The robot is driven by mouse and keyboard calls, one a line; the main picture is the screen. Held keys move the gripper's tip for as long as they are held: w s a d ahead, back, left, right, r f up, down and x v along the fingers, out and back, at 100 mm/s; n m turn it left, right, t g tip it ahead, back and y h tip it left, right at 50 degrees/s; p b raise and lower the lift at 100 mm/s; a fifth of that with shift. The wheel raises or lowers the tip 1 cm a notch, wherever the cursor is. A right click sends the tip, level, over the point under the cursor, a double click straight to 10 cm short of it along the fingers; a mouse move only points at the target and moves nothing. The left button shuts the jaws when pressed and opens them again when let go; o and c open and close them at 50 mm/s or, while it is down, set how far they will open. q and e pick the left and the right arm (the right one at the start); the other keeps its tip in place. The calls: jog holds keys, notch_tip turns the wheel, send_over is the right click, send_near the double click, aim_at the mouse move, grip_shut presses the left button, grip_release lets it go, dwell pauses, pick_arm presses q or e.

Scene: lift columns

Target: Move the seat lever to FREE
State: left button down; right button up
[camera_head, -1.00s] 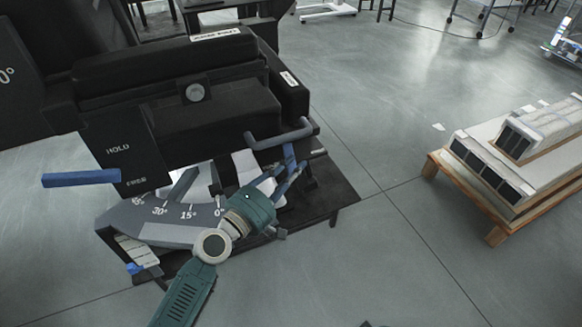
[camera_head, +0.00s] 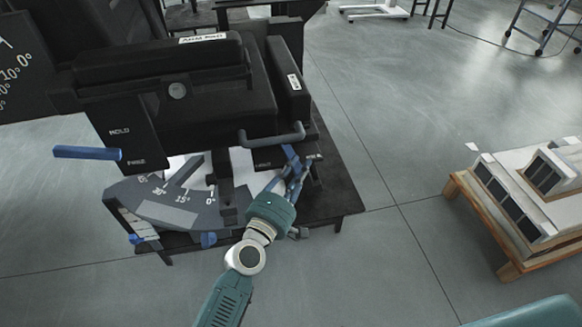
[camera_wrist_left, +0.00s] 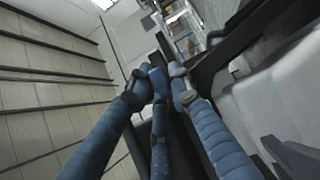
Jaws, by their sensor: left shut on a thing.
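My left gripper (camera_head: 295,168) has its blue fingers at the front right of the black seat unit (camera_head: 210,115), just below a grey-blue bar handle (camera_head: 272,137). In the left wrist view the fingers (camera_wrist_left: 160,78) are closed together around a small blue part, seemingly a lever end, mostly hidden by them. I cannot tell whether it is the seat lever. Another blue lever (camera_head: 87,153) sticks out left beside a black plate (camera_head: 128,140) marked HOLD above and FREE below. It lies between the two words, and no gripper touches it. My right gripper is out of view.
A grey angle scale (camera_head: 165,205) and a blue knob (camera_head: 208,240) sit below the seat unit, on a black table (camera_head: 335,190). A wooden pallet with pale boxes (camera_head: 510,235) stands at the right. The floor between is clear.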

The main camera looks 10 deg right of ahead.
pick_arm(q)
jog(key=c, duration=1.5)
grip_release()
jog(key=shift+c, duration=0.2)
jog(key=v, duration=1.2)
